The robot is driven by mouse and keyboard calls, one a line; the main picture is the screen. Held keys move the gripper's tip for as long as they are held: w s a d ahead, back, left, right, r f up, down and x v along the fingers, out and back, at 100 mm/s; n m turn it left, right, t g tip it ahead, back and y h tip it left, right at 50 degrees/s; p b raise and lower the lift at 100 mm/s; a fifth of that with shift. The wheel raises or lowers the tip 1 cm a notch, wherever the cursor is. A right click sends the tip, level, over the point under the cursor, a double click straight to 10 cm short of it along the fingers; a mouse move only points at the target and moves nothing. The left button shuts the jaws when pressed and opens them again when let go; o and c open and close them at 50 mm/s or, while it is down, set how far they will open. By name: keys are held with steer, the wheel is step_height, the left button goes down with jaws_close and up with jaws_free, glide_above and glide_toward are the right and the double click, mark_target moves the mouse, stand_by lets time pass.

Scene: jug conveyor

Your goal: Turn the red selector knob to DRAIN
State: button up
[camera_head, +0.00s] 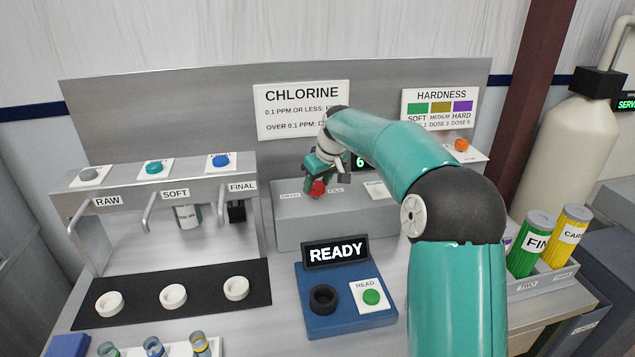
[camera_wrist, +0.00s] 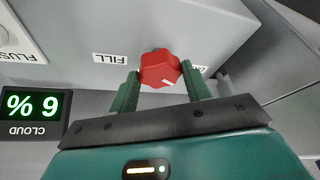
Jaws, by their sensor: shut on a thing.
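The red selector knob (camera_wrist: 160,66) sits on the grey box between my fingers in the wrist view. My gripper (camera_wrist: 160,72) is shut on it, one green finger on each side. A short white mark on the knob's near edge points toward the bottom of that picture, slightly right. The FILL label (camera_wrist: 110,58) is left of the knob. Another label (camera_wrist: 200,68) on the right is mostly hidden by a finger. In the head view the knob (camera_head: 317,187) shows below my gripper (camera_head: 318,178), with small labels on both sides; the left one appears to read DRAIN.
A screen (camera_wrist: 32,116) reads 6 % CLOUD. A FLUSH control (camera_wrist: 8,38) stands beyond FILL. In the head view, a blue READY unit (camera_head: 345,318) stands in front of the grey box (camera_head: 350,236). The tap stand (camera_head: 160,180) is at left, bottles (camera_head: 530,245) at right.

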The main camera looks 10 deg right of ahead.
steer(key=o, duration=1)
steer(key=shift+r, duration=0.15)
steer(key=v, duration=1.3)
steer(key=shift+s+d+r, duration=0.1)
steer(key=shift+s+r, duration=0.05)
steer(key=shift+r, duration=0.1)
